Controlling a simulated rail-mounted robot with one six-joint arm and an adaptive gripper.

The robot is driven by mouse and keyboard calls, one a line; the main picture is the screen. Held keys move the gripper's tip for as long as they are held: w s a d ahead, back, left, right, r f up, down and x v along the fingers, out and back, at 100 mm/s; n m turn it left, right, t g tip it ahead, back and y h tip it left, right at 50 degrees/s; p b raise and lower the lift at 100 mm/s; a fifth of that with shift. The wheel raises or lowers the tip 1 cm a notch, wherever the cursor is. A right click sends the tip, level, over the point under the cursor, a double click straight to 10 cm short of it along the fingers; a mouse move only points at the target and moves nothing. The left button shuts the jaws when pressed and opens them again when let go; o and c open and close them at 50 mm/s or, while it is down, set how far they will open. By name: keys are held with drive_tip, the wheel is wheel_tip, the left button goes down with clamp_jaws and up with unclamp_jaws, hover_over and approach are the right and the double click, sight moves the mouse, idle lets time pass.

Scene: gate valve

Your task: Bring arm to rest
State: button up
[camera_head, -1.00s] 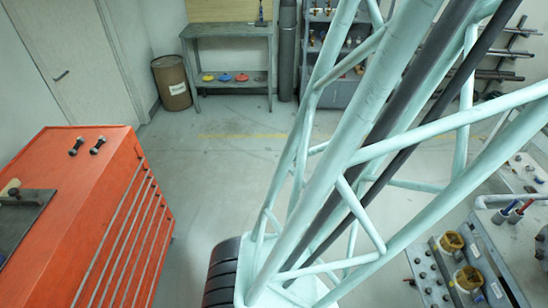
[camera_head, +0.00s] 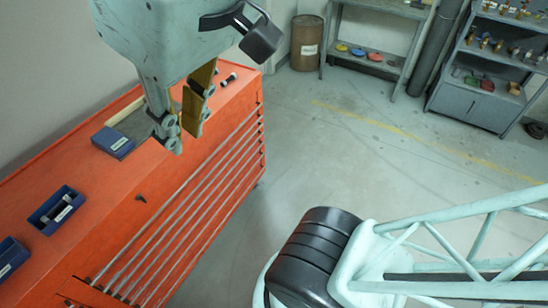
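My gripper (camera_head: 184,137) hangs at the upper left of the head view, above the red tool cabinet (camera_head: 215,130). It points downward. One finger is pale green-grey and the other shows a yellow-brown face. A gap shows between the fingers, and I see nothing held there. My arm (camera_head: 450,240) is a pale green lattice link with a black ribbed joint at the lower middle and right. The link between this joint and the gripper is out of view.
Blue boxes (camera_head: 57,210) and a blue block (camera_head: 113,142) are on the cabinet's top. A brown drum (camera_head: 307,42), a workbench (camera_head: 390,62) with coloured discs and a grey shelf unit (camera_head: 480,100) stand at the back. The middle floor (camera_head: 330,150) is clear.

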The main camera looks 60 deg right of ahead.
drive_tip(key=shift+s+f, duration=0.4)
drive_tip(key=shift+f, duration=0.45)
wheel_tip(320, 180, down, 10)
drive_tip(key=b, duration=1)
drive_tip(key=shift+f+b, duration=0.25)
drive_tip(key=shift+b, duration=0.15)
drive_tip(key=shift+w, duration=0.1)
